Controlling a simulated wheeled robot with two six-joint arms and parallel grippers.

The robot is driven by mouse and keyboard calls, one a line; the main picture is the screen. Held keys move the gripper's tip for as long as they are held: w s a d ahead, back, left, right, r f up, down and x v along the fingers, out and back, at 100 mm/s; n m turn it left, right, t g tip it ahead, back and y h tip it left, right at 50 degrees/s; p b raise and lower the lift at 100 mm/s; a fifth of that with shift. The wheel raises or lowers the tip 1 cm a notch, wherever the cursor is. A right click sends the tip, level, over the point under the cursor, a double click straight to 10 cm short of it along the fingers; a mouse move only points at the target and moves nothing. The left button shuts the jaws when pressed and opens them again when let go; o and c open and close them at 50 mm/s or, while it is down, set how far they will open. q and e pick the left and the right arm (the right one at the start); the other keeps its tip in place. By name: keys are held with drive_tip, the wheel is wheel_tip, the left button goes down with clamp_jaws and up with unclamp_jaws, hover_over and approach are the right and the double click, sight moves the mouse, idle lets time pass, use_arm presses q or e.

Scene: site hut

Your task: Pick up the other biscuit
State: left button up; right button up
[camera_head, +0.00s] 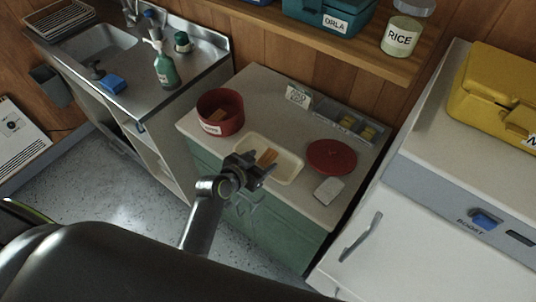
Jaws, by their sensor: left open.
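A tan biscuit (267,157) lies in a shallow cream tray (290,168) on the worktop. A tan piece, probably another biscuit (217,116), shows inside the round red tin (231,126) left of the tray. My left gripper (258,168) is open over the near side of the tray, just in front of the tray's biscuit. It hides part of the tray, and I cannot tell whether it touches the biscuit. My right gripper is not in view.
A round red lid (332,156) and a pale flat item (329,190) lie right of the tray. A divided grey holder (339,119) and a small sign (298,96) stand behind. A shelf with a rice jar (401,38) overhangs the back.

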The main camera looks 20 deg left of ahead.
use_arm(q)
drive_tip(key=shift+x, duration=0.85)
drive_tip(key=shift+c, duration=0.3)
drive_tip(key=c, duration=1)
